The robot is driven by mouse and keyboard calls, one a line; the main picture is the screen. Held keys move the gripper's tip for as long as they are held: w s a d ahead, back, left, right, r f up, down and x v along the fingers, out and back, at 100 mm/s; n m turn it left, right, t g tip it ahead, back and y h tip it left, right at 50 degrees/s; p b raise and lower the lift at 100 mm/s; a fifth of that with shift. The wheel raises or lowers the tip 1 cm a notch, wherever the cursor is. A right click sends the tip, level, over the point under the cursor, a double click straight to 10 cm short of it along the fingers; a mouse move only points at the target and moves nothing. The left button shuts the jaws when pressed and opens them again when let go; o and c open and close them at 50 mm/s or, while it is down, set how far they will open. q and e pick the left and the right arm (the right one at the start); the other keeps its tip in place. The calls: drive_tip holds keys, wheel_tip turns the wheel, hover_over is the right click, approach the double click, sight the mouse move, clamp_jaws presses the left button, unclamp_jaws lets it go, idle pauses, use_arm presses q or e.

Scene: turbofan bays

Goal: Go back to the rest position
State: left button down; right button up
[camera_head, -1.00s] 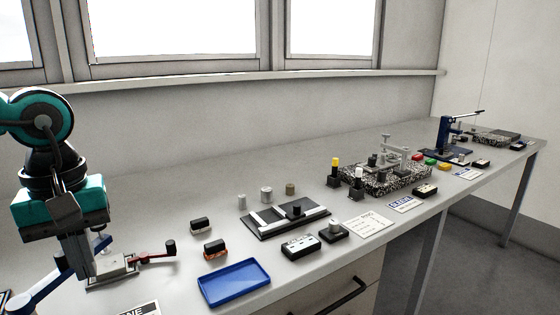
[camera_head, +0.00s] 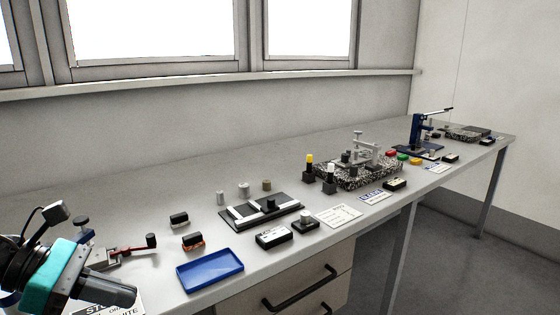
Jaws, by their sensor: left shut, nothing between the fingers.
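My left gripper (camera_head: 122,293) is at the lower left corner of the head view, in front of the bench's near left part. Its teal and black wrist is tilted and its dark grey fingers point right. The fingers are shut and hold nothing. It partly covers a small clamp fixture with a red handle (camera_head: 128,250) and a printed sign (camera_head: 100,308). My right gripper does not show.
A blue tray (camera_head: 210,287) lies right of the gripper, near the bench's front edge. Beyond it are a black plate (camera_head: 236,225) with white strips, several small blocks and metal cylinders, a speckled stone block (camera_head: 385,182) and a blue press (camera_head: 416,135).

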use_arm(q)
wheel_tip(320, 180, down, 14)
drive_tip(key=a+f+n+t+y+p, duration=0.15)
drive_tip(key=n+t+y, duration=0.65)
drive_tip(key=n, duration=2.2)
drive_tip(key=s+d+f+n+g, duration=0.1)
drive_tip(key=s+d+f+n, duration=0.7)
drive_tip(key=n, duration=0.9)
wheel_tip(320, 180, down, 5)
drive_tip(key=d, duration=0.2)
drive_tip(key=shift+d+r, duration=0.2)
drive_tip(key=shift+d, duration=0.2)
drive_tip(key=shift+a+n+y, duration=0.15)
drive_tip(key=shift+n+y, duration=0.15)
